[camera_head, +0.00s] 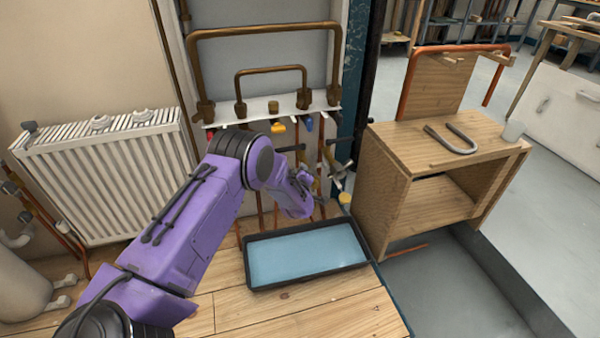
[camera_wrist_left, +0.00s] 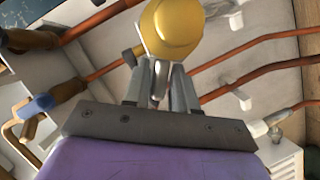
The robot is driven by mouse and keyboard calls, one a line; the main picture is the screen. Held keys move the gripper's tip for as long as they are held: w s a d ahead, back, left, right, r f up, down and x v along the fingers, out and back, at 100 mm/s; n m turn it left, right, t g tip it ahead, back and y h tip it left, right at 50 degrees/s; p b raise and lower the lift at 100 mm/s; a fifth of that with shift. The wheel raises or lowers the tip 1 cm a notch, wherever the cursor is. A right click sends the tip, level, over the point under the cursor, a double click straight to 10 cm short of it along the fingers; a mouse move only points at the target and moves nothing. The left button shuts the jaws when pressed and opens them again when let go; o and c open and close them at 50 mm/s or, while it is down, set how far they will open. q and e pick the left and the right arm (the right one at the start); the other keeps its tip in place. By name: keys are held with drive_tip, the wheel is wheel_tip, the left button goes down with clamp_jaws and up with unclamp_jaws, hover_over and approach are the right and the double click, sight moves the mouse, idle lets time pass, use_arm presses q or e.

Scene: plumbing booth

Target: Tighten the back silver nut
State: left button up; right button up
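My left gripper (camera_wrist_left: 160,75) has its grey fingers close together, pointing at a round yellow cap (camera_wrist_left: 172,28) in the left wrist view. A narrow grey piece shows between the fingers; I cannot tell whether they touch it or grip it. I cannot tell which is the back one. In the head view my purple left arm reaches the pipes below the manifold, and its fingertips are hard to make out. My right gripper is not in view.
A black tray with a blue inside (camera_head: 248,262) lies on the wooden floor below the pipes. A white radiator (camera_head: 110,175) is at left. Brown pipes (camera_head: 265,30) rise behind.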

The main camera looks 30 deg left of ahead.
use_arm(q)
drive_tip(key=shift+s+d+r, duration=0.2)
drive_tip(key=shift+s, duration=0.1)
drive_tip(key=p+v, duration=0.3)
drive_tip(key=v, duration=0.6)
drive_tip(key=shift+s+d, duration=0.2)
drive_tip(key=shift+s, duration=0.15)
